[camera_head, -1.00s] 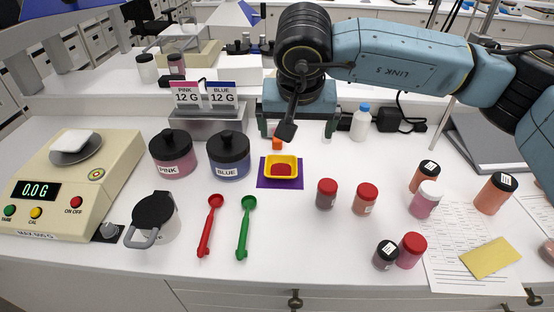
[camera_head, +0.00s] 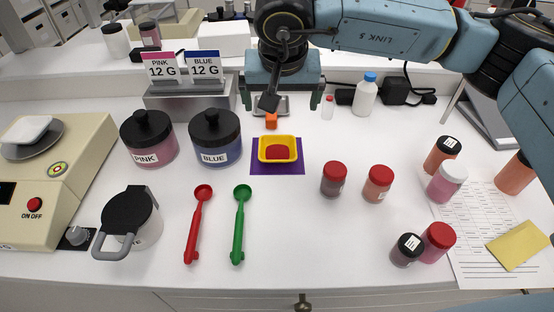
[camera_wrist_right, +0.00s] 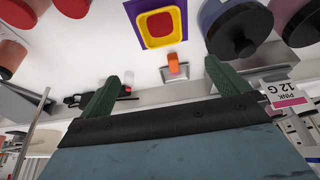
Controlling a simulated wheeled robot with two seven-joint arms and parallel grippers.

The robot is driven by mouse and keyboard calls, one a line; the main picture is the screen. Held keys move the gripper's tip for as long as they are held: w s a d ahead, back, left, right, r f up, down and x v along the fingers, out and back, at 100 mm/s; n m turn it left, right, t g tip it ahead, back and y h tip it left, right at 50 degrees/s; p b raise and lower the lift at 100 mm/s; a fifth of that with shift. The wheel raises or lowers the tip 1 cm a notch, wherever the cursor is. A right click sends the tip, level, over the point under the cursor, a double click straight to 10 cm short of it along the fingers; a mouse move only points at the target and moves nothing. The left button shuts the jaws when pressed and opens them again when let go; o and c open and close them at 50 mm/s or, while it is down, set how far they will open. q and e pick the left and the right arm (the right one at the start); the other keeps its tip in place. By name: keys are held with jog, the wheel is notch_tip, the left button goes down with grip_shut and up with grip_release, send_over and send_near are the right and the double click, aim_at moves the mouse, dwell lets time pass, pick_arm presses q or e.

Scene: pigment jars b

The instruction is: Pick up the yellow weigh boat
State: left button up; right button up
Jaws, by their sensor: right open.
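The yellow weigh boat (camera_head: 280,149) holds red-pink powder and sits on a purple mat (camera_head: 257,168) in the middle of the white bench. In the right wrist view the weigh boat (camera_wrist_right: 149,12) is near the top, on the purple mat (camera_wrist_right: 153,44). My right gripper (camera_head: 281,100) is behind the weigh boat in the head view, apart from it. Its two green fingers are wide apart with nothing between them; they also show in the right wrist view (camera_wrist_right: 160,82). My left gripper is not in view.
An orange block (camera_head: 271,121) stands between the gripper and the weigh boat. The pink jar (camera_head: 149,139) and blue jar (camera_head: 215,138) stand to the left. Red-capped jars (camera_head: 334,180) stand to the right. Red (camera_head: 197,222) and green (camera_head: 239,222) scoops lie in front.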

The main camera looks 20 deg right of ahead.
notch_tip(320, 180, down, 4)
jog(key=b, duration=0.4)
send_near(278, 151)
jog(key=shift+w+d+f, duration=0.15)
jog(key=shift+d+f, duration=0.05)
jog(key=shift+f, duration=0.7)
jog(key=x, duration=0.4)
jog(key=shift+w+a+f, duration=0.15)
jog(key=shift+w+f, duration=0.05)
jog(key=shift+f, duration=0.1)
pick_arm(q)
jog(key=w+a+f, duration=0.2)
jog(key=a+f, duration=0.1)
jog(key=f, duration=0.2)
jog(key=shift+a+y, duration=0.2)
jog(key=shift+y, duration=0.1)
pick_arm(e)
jog(key=c, duration=1)
